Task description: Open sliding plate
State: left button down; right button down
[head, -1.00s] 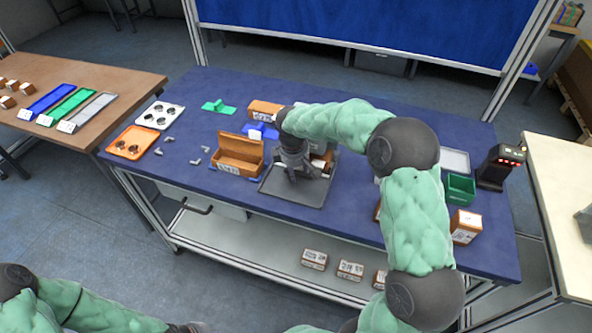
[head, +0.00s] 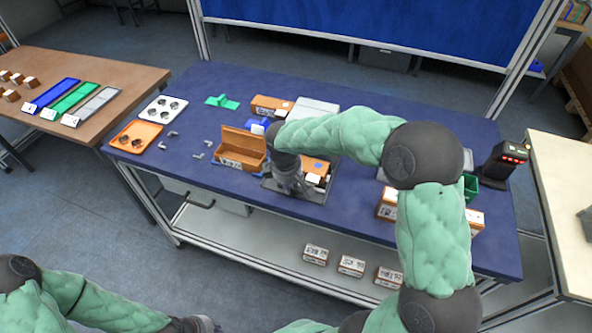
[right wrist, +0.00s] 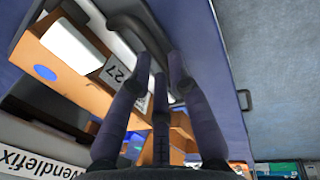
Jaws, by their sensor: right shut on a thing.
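A dark grey flat plate or base (head: 316,197) lies near the front edge of the blue table, largely under my right gripper (head: 300,190). I cannot tell which part of it slides. In the right wrist view, my right gripper (right wrist: 160,75) is shut on a dark curved handle (right wrist: 128,28), beside a pale panel. A light grey panel (head: 317,108) shows behind my right arm in the head view. My left arm's dark end (head: 195,324) is at the bottom edge; its fingers cannot be made out.
An open orange box (head: 240,147) stands left of my right gripper. An orange carton (head: 315,166) is close on its right, and another (head: 268,104) lies behind. A black scanner (head: 502,165) stands at the right.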

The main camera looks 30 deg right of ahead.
jog(key=shift+s+a, duration=0.5)
jog(key=shift+a, duration=0.1)
jog(key=c, duration=1.1)
grip_release()
jog(key=shift+c, duration=0.2)
notch_tip(320, 180, up, 12)
jog(key=s+a, duration=0.1)
jog(key=shift+s+a, duration=0.2)
jog(key=shift+a, duration=0.1)
jog(key=shift+f, duration=0.15)
